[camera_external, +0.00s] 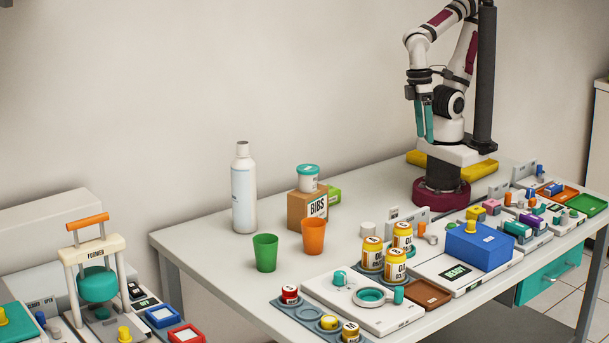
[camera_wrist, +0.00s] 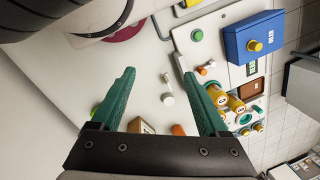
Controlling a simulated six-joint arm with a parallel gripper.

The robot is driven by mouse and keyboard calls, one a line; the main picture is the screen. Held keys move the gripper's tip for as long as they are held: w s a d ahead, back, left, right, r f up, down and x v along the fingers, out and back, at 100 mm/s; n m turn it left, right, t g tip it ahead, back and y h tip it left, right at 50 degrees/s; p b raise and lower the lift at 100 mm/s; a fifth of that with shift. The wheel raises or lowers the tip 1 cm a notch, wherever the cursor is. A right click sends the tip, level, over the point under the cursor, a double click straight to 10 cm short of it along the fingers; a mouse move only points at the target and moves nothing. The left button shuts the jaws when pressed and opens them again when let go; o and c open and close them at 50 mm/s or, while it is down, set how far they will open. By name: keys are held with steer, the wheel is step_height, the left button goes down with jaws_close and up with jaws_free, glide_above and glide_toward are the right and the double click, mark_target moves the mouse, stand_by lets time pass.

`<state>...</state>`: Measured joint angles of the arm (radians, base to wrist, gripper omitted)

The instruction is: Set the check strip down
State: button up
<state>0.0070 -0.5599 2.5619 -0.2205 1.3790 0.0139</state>
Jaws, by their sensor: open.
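My gripper (camera_external: 424,137) is raised above the back of the table, close to my base, with its teal fingers pointing down. I cannot pick out a check strip for certain in either view. A blue box with a yellow knob (camera_external: 482,248) sits on a white unit whose display reads READY (camera_external: 455,272). The blue box also shows in the wrist view (camera_wrist: 250,38), to the right of the fingers.
White-yellow jars (camera_external: 395,265), a brown tray (camera_external: 428,294), an orange cup (camera_external: 313,236), a green cup (camera_external: 265,252), a BIBS box (camera_external: 306,204) and a tall white bottle (camera_external: 243,190) stand on the table. Orange (camera_external: 563,196) and green (camera_external: 587,204) trays lie right. The table's back middle is clear.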

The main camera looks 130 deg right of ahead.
steer(key=m+h, duration=0.6)
steer(key=m, duration=0.6)
glide_above(395, 216)
steer(key=a, duration=0.6)
step_height(395, 216, down, 7)
steer(key=x, duration=1.5)
steer(key=shift+w+d+f, duration=0.2)
steer(key=shift+d+f, duration=0.05)
steer(key=shift+d, duration=0.2)
jaws_close()
